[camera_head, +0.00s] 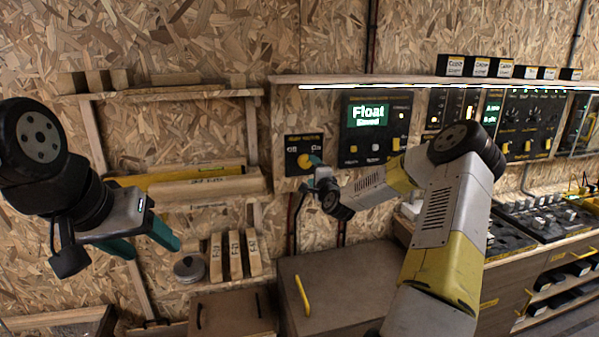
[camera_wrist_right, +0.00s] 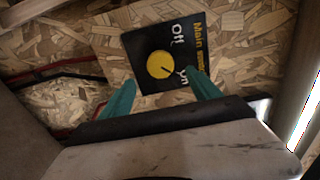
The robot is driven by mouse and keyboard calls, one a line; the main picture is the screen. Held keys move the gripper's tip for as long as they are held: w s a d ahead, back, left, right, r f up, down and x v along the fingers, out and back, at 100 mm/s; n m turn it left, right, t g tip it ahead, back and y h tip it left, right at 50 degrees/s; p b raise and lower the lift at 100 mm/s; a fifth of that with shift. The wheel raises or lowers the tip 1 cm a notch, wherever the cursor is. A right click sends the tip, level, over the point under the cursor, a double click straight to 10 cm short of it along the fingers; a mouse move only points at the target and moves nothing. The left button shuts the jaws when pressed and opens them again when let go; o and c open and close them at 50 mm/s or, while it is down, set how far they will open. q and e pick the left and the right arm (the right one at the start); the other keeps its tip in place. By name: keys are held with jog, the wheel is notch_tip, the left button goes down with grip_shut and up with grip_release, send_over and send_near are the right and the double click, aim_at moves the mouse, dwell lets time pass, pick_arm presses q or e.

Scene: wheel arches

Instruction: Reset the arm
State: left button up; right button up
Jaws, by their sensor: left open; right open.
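My left gripper (camera_head: 143,240) hangs open and empty at the left, with teal fingers, in front of the wood-chip wall. My right arm, grey and yellow, reaches in from the right to the wall. My right gripper (camera_head: 312,163) is close to the black switch panel with a yellow round knob (camera_head: 304,161) and Off/On lettering. In the right wrist view, the knob (camera_wrist_right: 160,64) sits between and beyond the open teal fingers (camera_wrist_right: 163,92). The knob's mark points toward the On lettering. I cannot tell whether a fingertip touches the panel.
A black panel with a lit screen reading "Float" (camera_head: 368,113) is right of the switch. More control panels (camera_head: 528,122) line the wall under a shelf. Wooden shelves (camera_head: 200,185) are on the left. A brown cabinet (camera_head: 340,280) stands below.

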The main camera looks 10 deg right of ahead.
jog(key=shift+a, duration=0.1)
jog(key=s+a+r+n+g+y, duration=0.1)
jog(key=s+a+r+n+g, duration=0.15)
jog(key=s+a+n, duration=0.3)
jog(key=s+a+r+n+g+y, duration=0.1)
jog(key=s+a+r+n+g, duration=0.1)
jog(key=s+a+n+g, duration=0.25)
jog(key=s+r+n+g, duration=0.1)
jog(key=s+r+n, duration=0.1)
jog(key=s, duration=1)
jog(key=s+a+r+n+g, duration=0.1)
jog(key=s+r+n+g, duration=0.1)
jog(key=s, duration=1.1)
jog(key=s+r+n+g, duration=0.1)
jog(key=s+n, duration=0.3)
jog(key=s, duration=0.8)
jog(key=shift+s+a+r+g, duration=0.15)
jog(key=shift+r+g, duration=0.25)
jog(key=shift+r, duration=0.3)
